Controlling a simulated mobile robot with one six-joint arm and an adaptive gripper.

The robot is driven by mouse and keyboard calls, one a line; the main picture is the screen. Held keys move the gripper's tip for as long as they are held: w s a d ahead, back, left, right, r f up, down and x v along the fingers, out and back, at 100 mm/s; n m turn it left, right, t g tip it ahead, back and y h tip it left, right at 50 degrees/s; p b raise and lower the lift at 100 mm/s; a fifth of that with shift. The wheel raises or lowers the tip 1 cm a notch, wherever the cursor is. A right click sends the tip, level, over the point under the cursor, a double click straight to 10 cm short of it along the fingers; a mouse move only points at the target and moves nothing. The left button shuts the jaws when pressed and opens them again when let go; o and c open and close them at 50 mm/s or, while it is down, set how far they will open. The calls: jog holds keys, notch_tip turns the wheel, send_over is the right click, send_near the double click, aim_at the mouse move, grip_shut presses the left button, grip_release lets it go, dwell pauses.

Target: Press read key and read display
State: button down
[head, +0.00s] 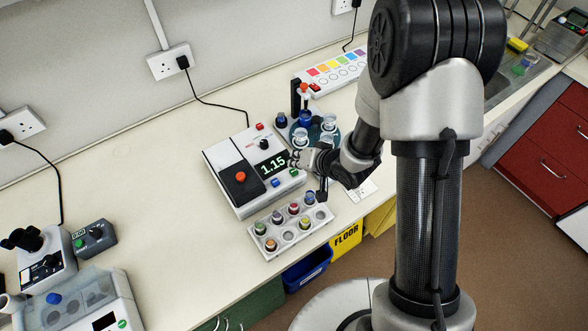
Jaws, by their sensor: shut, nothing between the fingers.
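The meter (228,160) is a white box with a dark panel, standing on the bench in the middle of the head view. Its display (272,165) is lit and reads 1.15 in green digits. A blue key (275,183) and a green key (293,173) sit on the front strip below the display. An orange-red knob (240,177) is on the dark panel. My gripper (295,162) is shut and empty at the meter's right edge, close to the display and the green key. I cannot tell whether it touches a key. No key label is readable.
A vial rack (260,229) with several capped vials stands right in front of the meter. Behind my wrist is a round device with glassware (318,131). A colour-patch panel (333,73) lies farther back.

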aim_at(297, 170)
notch_tip(297, 170, up, 6)
jog(key=p, duration=0.5)
jog(key=shift+f, duration=0.1)
dwell(0.5)
jog(key=s+d+r+h+b, duration=0.3)
jog(key=d+r, duration=0.3)
jog(key=d, duration=0.1)
jog(key=s+d+r+h+b, duration=0.3)
jog(key=d+r+h+b, duration=0.1)
jog(key=d+r, duration=0.25)
jog(key=s+r+n+g+y+b, duration=0.1)
jog(key=s+b, duration=0.3)
jog(key=s, duration=1.6)
jog(key=shift+r+g+b, duration=0.25)
jog(key=shift+g+b, duration=0.15)
jog(key=shift+g, duration=0.3)
